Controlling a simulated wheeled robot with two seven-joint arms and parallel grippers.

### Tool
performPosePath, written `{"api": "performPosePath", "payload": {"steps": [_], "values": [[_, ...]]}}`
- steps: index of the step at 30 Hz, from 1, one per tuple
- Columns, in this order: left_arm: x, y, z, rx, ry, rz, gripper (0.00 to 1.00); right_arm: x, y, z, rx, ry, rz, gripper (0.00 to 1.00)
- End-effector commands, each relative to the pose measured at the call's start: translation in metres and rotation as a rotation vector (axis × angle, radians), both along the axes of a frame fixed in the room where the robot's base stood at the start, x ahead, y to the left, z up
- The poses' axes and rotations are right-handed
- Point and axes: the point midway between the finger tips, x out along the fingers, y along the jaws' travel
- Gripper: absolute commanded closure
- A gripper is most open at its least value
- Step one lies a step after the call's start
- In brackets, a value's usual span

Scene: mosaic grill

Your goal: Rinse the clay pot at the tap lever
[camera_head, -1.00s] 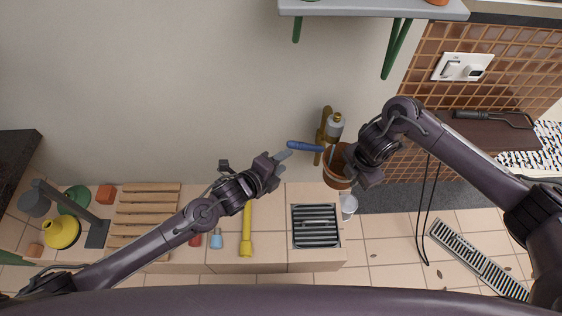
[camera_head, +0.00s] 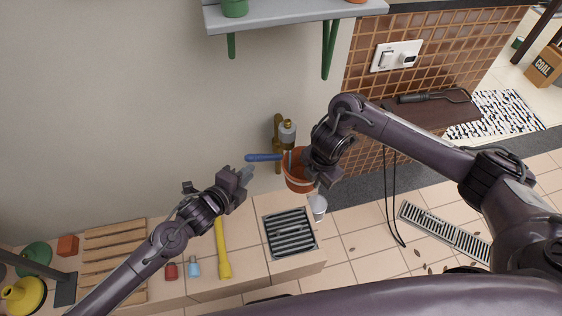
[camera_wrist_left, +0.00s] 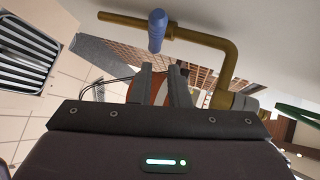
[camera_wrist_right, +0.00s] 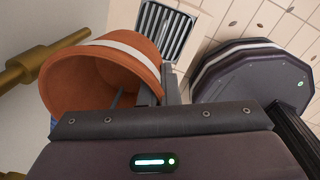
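The orange clay pot (camera_head: 298,178) is held in the air below the brass tap (camera_head: 278,125). My right gripper (camera_wrist_right: 158,88) is closed on its rim; the pot (camera_wrist_right: 75,80) is tilted with its mouth toward the right wrist camera. A thin blue-grey streak shows in its mouth, possibly water. The blue tap lever (camera_head: 263,157) points left from the tap. My left gripper (camera_head: 249,172) is just below the lever's free end. In the left wrist view its fingers (camera_wrist_left: 162,75) are parted with nothing between them, and the lever (camera_wrist_left: 156,30) lies beyond the tips.
A drain grate (camera_head: 290,233) is set in the counter below, with a white cup (camera_head: 317,206) beside it. A yellow tool (camera_head: 222,250), small bottles and a wooden rack (camera_head: 110,255) lie to the left. A grey shelf (camera_head: 290,12) hangs above.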

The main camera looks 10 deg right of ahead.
Motion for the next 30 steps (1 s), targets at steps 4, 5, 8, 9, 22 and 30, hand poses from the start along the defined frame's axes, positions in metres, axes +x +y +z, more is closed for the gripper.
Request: {"api": "performPosePath", "payload": {"steps": [4,5,8,9,22,30], "values": [[0.014,-0.026,0.023,-0.081,0.136,-0.053,1.0,0.0,0.0,0.0,0.0,-0.001,0.0,1.0],[0.016,-0.031,0.027,-0.095,0.177,-0.064,1.0,0.0,0.0,0.0,0.0,-0.001,0.0,1.0],[0.021,-0.045,0.043,-0.126,0.326,-0.085,1.0,0.0,0.0,0.0,0.0,-0.001,0.0,1.0],[0.022,-0.049,0.048,-0.128,0.388,-0.085,1.0,0.0,0.0,0.0,0.0,-0.001,0.0,1.0],[0.036,-0.023,0.106,-0.008,0.882,0.189,1.0,0.0,0.0,0.0,0.0,-0.001,0.0,1.0],[0.039,-0.008,0.116,0.027,0.952,0.307,1.0,0.0,0.0,0.0,0.0,-0.001,0.0,1.0]]}}
